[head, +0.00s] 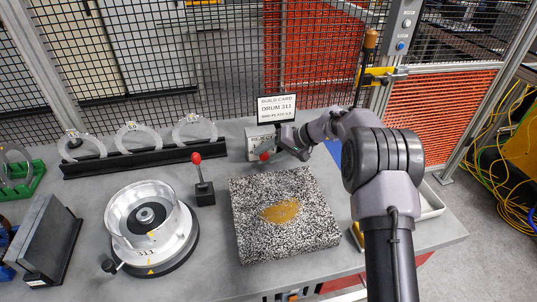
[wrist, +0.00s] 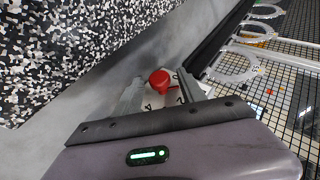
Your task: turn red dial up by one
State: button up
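The red dial (head: 265,156) is a small red knob on the front of a light grey box (head: 258,141) at the back of the bench. In the wrist view the red dial (wrist: 160,80) lies between my two fingertips, with dark digits on the pale plate around it. My gripper (wrist: 157,84) is open, one finger on each side of the dial. I cannot tell whether either finger touches it. In the head view my gripper (head: 281,151) is just right of the dial, its fingers small and partly hidden. The digit that the dial points to is not clear.
A build card (head: 276,107) stands behind the box. A speckled slab (head: 285,235) lies in front, with a red-knobbed lever (head: 203,185) and a metal drum (head: 150,225) to the left. A black rack (head: 130,159) holds several rings along the mesh fence.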

jog(key=p+v, duration=0.4)
jog(key=v, duration=1.3)
jog(key=shift+r+p, duration=0.2)
jog(key=shift+p, duration=0.15)
jog(key=shift+s+d, duration=0.15)
jog(key=s+a+r+m+h, duration=0.1)
jog(key=s+r+h, duration=0.1)
jog(key=s+r, duration=0.5)
jog(key=s+a+r+m+h, duration=0.15)
jog(key=s+r, duration=0.25)
jog(key=s, duration=0.5)
jog(key=s+d+f+m+t+h, duration=0.1)
jog(key=s+d+h, duration=0.1)
jog(key=s, duration=0.9)
jog(key=s+d+f+m+t+h+b, duration=0.1)
jog(key=s+d+f+m+t+h, duration=0.1)
jog(key=s, duration=0.8)
jog(key=shift+s, duration=0.4)
